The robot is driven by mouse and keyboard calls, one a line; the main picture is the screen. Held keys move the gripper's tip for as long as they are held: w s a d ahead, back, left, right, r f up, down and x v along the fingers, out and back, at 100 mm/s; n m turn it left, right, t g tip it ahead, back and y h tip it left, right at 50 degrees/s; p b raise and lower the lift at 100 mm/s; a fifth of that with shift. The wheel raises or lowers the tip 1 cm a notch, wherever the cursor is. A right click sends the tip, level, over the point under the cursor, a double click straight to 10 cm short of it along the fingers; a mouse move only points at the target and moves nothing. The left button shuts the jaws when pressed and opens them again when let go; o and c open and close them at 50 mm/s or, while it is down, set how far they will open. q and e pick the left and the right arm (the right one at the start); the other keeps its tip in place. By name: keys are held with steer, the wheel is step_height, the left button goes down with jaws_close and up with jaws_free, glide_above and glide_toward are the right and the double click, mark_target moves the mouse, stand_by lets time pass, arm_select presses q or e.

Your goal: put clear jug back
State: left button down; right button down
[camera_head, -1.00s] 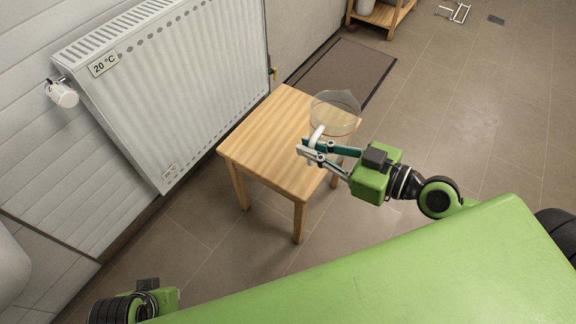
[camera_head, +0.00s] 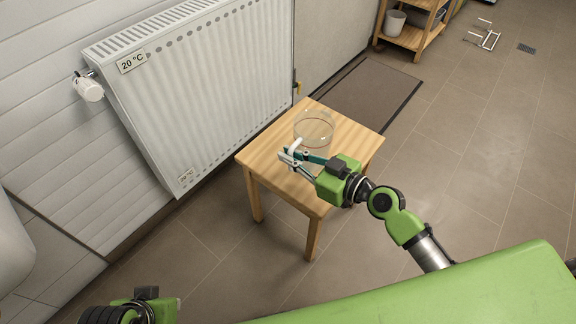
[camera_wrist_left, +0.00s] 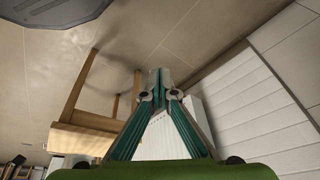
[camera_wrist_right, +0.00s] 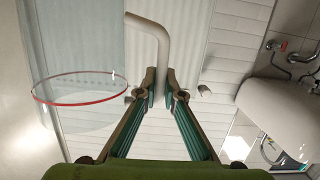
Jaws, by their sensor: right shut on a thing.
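The clear jug (camera_head: 314,126) is see-through, with a white handle and a thin red line around it. It is upright over the wooden stool (camera_head: 262,153); I cannot tell whether its base touches the top. My right gripper (camera_head: 291,157) is shut on the jug's white handle, on the near side. In the right wrist view the handle (camera_wrist_right: 150,28) runs down between the fingertips (camera_wrist_right: 160,88), and the jug body (camera_wrist_right: 80,110) is at the left. My left gripper (camera_wrist_left: 153,82) is shut and empty in the left wrist view; its fingers are hidden in the head view.
A white radiator (camera_head: 205,90) stands against the wall, left of the stool. A dark mat (camera_head: 370,92) lies behind the stool. A wooden shelf (camera_head: 412,35) with a white bin (camera_head: 395,22) is at the back.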

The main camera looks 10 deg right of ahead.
arm_select(q)
steer(key=w, duration=0.1)
steer(key=w+t+b, duration=0.1)
steer(key=w+d, duration=0.1)
steer(key=shift+w+f+t+b, duration=0.25)
steer(key=shift+f+t+b, duration=0.05)
arm_select(e)
steer(key=f, duration=0.3)
steer(key=w+f, duration=0.1)
steer(key=shift+a+f, duration=0.2)
steer(key=shift+a, duration=0.05)
arm_select(q)
steer(key=shift+w, duration=0.1)
arm_select(e)
steer(key=shift+f, duration=0.1)
arm_select(q)
steer(key=shift+w+d+r+t+h, duration=0.1)
steer(key=shift+w+r+t+h, duration=0.1)
steer(key=shift+w, duration=0.15)
steer(key=shift+w+d+r+t+h, duration=0.1)
steer(key=shift+w+t, duration=0.1)
steer(key=shift+w, duration=0.1)
arm_select(e)
steer(key=c, duration=2.2)
jaws_free()
steer(key=shift+o, duration=0.2)
arm_select(q)
steer(key=shift+s, duration=0.1)
